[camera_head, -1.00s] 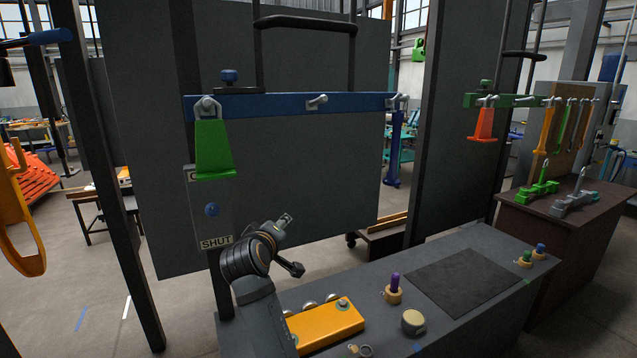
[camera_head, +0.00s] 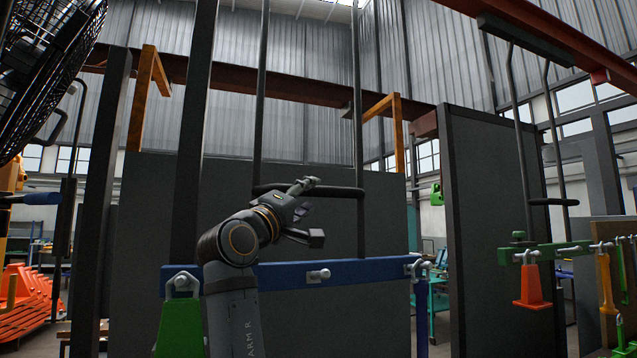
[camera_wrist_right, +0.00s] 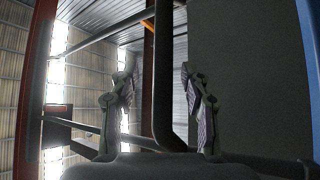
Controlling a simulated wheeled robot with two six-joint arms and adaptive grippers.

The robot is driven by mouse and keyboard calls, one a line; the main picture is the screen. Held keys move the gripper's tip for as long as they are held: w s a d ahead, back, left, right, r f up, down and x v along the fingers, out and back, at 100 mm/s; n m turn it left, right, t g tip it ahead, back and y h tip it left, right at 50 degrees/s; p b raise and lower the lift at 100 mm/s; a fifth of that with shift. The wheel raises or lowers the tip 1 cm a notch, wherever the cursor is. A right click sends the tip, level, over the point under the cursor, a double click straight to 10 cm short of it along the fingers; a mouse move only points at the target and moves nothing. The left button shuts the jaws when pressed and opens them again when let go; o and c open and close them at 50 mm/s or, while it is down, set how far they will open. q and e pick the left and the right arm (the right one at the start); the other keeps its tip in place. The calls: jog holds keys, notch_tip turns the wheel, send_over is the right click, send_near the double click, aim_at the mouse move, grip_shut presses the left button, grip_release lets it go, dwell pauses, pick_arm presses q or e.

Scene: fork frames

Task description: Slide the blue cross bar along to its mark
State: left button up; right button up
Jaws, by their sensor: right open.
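The blue cross bar (camera_head: 370,271) runs level across the lower middle of the camera_head view, in front of a dark panel. A black hanging handle (camera_head: 345,192) with two upright rods is above it. My right gripper (camera_head: 312,211) is open and empty, above the bar and in front of the handle's crosspiece. In the right wrist view, both fingers (camera_wrist_right: 160,100) stand apart with a dark bent rod (camera_wrist_right: 163,85) visible between them; contact cannot be told. No mark for the bar can be made out. My left gripper is not in view.
A green tapered weight (camera_head: 179,325) hangs at the bar's left, partly behind my right arm. A dark post (camera_head: 190,150) stands left. A green bar (camera_head: 553,250) with an orange weight (camera_head: 530,288) is at right.

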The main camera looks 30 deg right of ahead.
aim_at(317, 195)
jog(key=x, duration=0.2)
jog(key=p+x, duration=0.1)
jog(key=x, duration=0.1)
jog(key=f+x, duration=0.1)
jog(key=x, duration=0.1)
jog(key=shift+s+d, duration=0.15)
jog(key=shift+d, duration=0.1)
jog(key=shift+a+r+p, duration=0.15)
jog(key=shift+r+p, duration=0.05)
jog(key=shift+p, duration=0.1)
jog(key=shift+a, duration=0.35)
jog(key=shift+d+f, duration=0.1)
jog(key=shift+d, duration=0.25)
jog(key=c, duration=0.9)
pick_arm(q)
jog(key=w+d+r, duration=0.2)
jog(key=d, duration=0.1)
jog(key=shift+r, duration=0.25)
pick_arm(e)
grip_shut()
